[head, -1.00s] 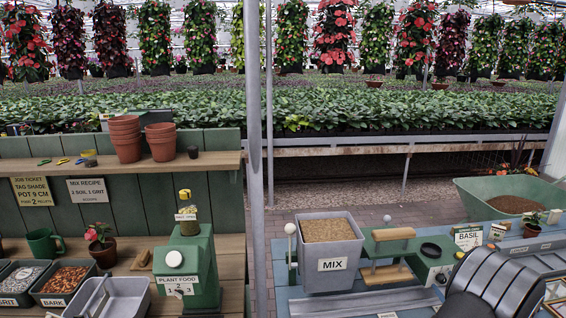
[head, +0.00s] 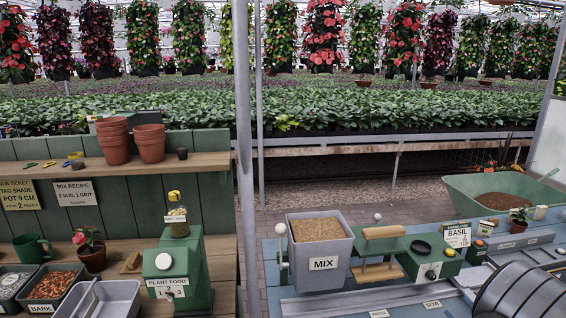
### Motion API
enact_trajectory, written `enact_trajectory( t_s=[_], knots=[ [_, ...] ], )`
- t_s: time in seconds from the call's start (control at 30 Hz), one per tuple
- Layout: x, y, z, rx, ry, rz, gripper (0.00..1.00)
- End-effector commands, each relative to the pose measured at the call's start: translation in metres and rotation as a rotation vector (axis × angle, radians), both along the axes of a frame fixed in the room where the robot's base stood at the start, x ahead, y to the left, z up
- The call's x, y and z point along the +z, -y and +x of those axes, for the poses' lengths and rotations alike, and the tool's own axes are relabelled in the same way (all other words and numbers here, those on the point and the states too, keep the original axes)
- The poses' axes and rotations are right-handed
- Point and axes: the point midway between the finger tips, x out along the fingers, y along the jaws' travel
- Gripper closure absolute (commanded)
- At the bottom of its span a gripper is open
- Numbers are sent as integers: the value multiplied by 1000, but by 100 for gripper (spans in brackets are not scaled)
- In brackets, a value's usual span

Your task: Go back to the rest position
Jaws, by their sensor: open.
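My gripper is not in view in the head view; I see no fingers and cannot tell where it is. The task names no object. A grey ribbed drum-like shape (head: 525,290) fills the lower right corner and is cut off by the picture edge. I cannot tell what it belongs to.
A grey MIX bin (head: 322,258) of brown material stands on the blue-grey bench beside a green device (head: 431,258). A green dispenser (head: 176,268) and terracotta pots (head: 149,143) are on the left. A grey post (head: 245,180) rises between. A green tray of soil (head: 470,186) is at right.

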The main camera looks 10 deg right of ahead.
Motion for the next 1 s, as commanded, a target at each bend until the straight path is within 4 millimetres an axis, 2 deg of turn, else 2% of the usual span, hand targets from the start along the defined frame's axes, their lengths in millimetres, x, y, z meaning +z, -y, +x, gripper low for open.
enact_trajectory(
  t_s=[0.03, 0.3, 0.4, 1.0],
  knots=[
    [0, 1, -11, -4, -1, 1, 54],
    [0, 0, -65, -4, 0, 0, 54],
    [0, -1, -38, 6, 0, -1, 54],
    [0, -1, 83, 4, 0, 0, 54]
  ],
)
